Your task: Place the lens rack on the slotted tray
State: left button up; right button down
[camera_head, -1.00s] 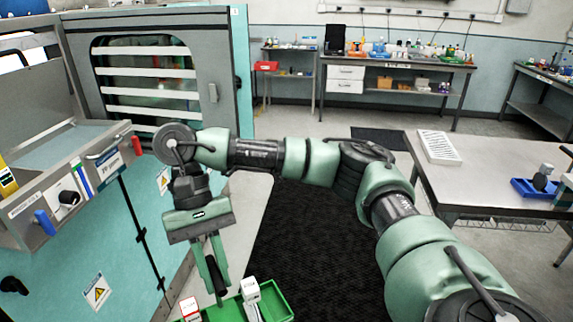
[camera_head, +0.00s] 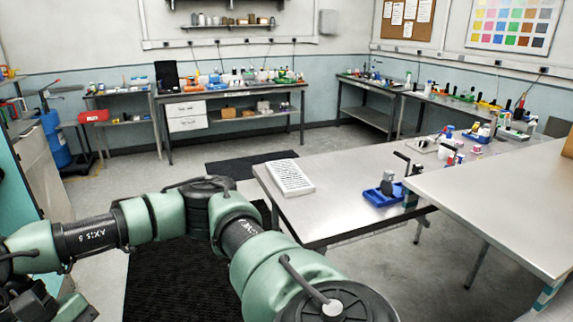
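A flat white tray with rows of dark slots (camera_head: 289,178) lies on the left part of the steel table; it looks like the slotted tray. Nothing is seen standing on it. I cannot pick out a lens rack for sure in this view. One green and black arm of mine crosses the lower left from the bottom middle, and its wrist end runs to the lower left edge. Its gripper fingers are out of view, so what they hold is hidden. My other gripper is not in view.
On the steel table (camera_head: 330,205), a blue bin (camera_head: 383,196) with dark and grey items stands to the right of the white tray. A second, higher table (camera_head: 500,205) fills the right. Back benches carry bottles and small parts. Dark mats lie on the floor.

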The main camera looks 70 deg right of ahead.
aim_at(291, 177)
jog(key=i+l+z, duration=0.15)
jog(key=l, duration=0.2)
jog(key=i+l+z, duration=0.1)
jog(key=l, duration=0.3)
jog(key=i+l+z, duration=0.15)
jog(key=l, duration=0.15)
jog(key=i+l+z, duration=0.15)
jog(key=l, duration=0.2)
jog(key=z, duration=1.4)
